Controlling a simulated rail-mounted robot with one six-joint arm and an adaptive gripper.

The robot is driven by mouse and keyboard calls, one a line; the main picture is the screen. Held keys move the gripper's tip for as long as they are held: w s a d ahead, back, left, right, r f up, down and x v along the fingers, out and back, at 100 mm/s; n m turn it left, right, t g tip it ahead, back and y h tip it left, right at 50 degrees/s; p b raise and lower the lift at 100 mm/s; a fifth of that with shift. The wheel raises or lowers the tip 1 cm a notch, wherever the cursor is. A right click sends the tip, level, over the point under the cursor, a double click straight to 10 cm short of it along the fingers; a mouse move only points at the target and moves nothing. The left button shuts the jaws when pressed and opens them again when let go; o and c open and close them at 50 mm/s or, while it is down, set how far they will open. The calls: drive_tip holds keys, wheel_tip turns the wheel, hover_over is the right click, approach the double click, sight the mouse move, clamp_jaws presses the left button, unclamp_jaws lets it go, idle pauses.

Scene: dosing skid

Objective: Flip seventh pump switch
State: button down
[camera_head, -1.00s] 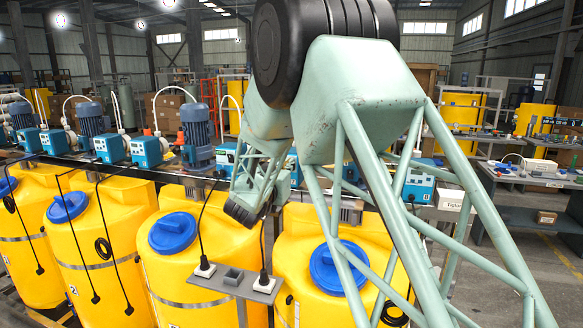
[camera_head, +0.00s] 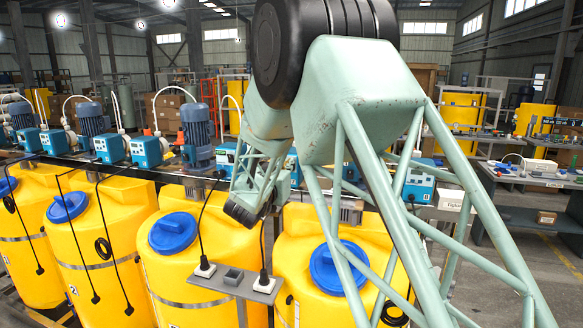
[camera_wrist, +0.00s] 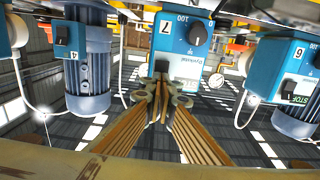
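The blue pump unit marked 7 (camera_wrist: 180,45) is at the top centre of the wrist view, its label upside down. It has a round black knob (camera_wrist: 197,33) and a small black switch-like part (camera_wrist: 162,67) near its lower edge in the picture. My gripper (camera_wrist: 162,88) is just below that black part, its two fingertips together and nothing visible between them. I cannot tell whether the tips touch the part. In the head view my arm hides the fingertips, and only my dark wrist end shows, above the yellow tanks.
Blue-lidded yellow tanks (camera_head: 180,265) stand below the pump rack in the head view. A grey socket bracket (camera_head: 232,284) projects in front of them.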

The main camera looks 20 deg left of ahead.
drive_tip(key=shift+w, duration=0.5)
drive_tip(key=shift+s, duration=0.1)
idle(0.3)
drive_tip(key=s+b, duration=0.2)
drive_tip(key=s, duration=0.5)
idle(0.7)
drive_tip(key=shift+d, duration=0.1)
idle(0.4)
